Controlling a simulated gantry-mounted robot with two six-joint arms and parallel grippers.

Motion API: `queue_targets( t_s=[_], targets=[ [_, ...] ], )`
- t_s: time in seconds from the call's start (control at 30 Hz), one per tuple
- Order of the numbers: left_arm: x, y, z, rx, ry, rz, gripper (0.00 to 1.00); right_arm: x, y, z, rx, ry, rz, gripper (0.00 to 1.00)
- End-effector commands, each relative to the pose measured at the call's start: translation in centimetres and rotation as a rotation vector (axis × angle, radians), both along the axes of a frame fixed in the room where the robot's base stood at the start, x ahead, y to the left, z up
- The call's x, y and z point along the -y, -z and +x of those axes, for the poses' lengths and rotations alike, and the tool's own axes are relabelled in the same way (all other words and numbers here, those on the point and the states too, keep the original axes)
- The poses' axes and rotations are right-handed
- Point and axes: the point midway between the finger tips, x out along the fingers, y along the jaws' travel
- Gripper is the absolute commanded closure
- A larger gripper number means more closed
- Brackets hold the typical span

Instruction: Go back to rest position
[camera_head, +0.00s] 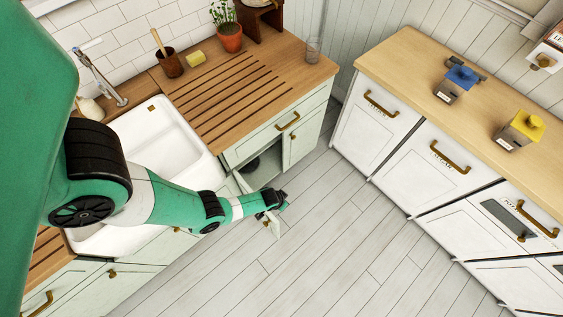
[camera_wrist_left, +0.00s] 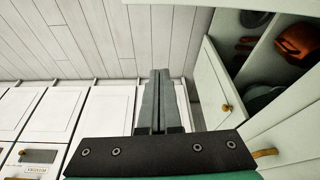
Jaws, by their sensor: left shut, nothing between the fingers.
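My left arm comes in from the left in the head view, and its gripper (camera_head: 283,200) is over the floor, beside an open cupboard door (camera_head: 272,224). In the left wrist view my left gripper (camera_wrist_left: 157,78) has its fingers pressed together with nothing between them. The open door (camera_wrist_left: 218,85) shows to the right of the fingers there. I cannot tell whether the gripper touches the door. My right gripper is not in view.
The open cupboard (camera_head: 262,165) is under the wooden counter (camera_head: 300,85), with an orange pot (camera_wrist_left: 297,42) and dark cookware inside. A white sink (camera_head: 165,130) lies behind my arm. White drawers (camera_head: 440,165) line the right side. The floor (camera_head: 340,250) between is clear.

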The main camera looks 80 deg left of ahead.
Motion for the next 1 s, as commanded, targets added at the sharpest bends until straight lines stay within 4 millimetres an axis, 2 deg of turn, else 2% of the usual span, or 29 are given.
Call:
queue_targets(
  t_s=[0.03, 0.2, 0.7, 0.77, 0.87, 0.97, 1.0],
  targets=[
    [0.2, -1.9, -0.3, 0.001, 0.001, 0.000, 1.00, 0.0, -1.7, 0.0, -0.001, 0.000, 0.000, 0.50],
    [0.5, -3.4, -0.9, 0.001, 0.001, 0.001, 1.00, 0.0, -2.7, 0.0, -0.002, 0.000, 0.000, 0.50],
    [0.8, -3.5, -0.8, 0.003, 0.011, 0.001, 1.00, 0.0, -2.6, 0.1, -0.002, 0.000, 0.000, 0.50],
    [0.8, -4.0, 0.5, 0.020, 0.025, 0.007, 1.00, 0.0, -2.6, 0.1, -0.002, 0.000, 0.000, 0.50],
    [0.7, -6.1, 5.1, 0.086, 0.061, 0.027, 1.00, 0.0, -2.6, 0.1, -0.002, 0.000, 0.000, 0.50],
    [0.4, -10.5, 11.6, 0.211, 0.097, 0.060, 1.00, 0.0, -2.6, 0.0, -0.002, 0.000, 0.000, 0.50],
    [0.4, -12.7, 14.4, 0.271, 0.110, 0.073, 1.00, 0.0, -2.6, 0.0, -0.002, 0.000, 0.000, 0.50]
  ],
)
